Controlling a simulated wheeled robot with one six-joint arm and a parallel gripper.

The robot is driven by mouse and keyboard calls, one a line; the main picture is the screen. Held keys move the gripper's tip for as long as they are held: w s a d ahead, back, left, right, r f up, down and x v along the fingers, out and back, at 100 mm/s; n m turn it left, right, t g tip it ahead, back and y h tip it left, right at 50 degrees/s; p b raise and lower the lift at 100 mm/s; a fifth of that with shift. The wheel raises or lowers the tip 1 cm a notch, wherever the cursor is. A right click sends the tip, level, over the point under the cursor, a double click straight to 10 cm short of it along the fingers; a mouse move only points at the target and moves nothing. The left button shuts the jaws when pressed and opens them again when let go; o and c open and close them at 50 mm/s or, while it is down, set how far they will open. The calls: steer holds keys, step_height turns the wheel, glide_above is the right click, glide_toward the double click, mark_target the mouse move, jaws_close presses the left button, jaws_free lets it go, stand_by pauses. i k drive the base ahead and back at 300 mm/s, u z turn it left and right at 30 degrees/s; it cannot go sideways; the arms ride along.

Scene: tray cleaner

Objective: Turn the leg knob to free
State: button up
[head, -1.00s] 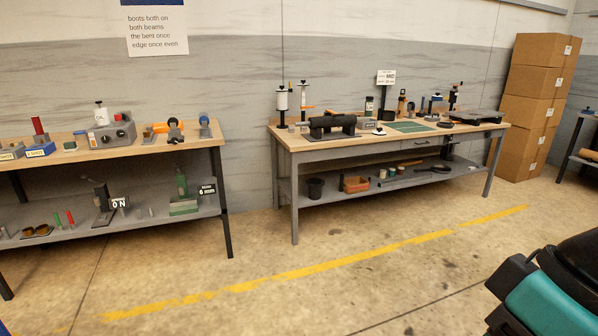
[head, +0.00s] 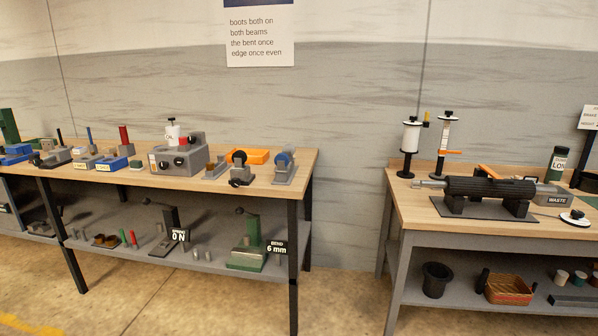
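A grey box (head: 193,154) with black knobs (head: 178,162) on its front stands on the left workbench in the head view. A second knob (head: 196,137) shows higher on the same box. The labels are too small to read, so I cannot tell which knob is the leg knob or how it is set. Two small fixtures with round heads, one black (head: 240,166) and one blue (head: 285,164), stand to the right of the box. My gripper is not in view.
The left bench (head: 302,188) has a lower shelf with a "0 N" device (head: 169,232) and a green "6 mm" device (head: 250,246). The right bench (head: 430,217) carries a dark roller fixture (head: 490,188). A floor gap separates the benches; bare floor (head: 200,305) lies in front.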

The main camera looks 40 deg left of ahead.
mark_target(234, 182)
steer(key=i, duration=0.8)
steer(key=u, duration=2.05)
steer(key=k, duration=0.3)
steer(key=z, duration=0.6)
steer(key=i, duration=0.75)
steer(key=u, duration=0.45)
steer(key=i, duration=0.55)
steer(key=u, duration=0.25)
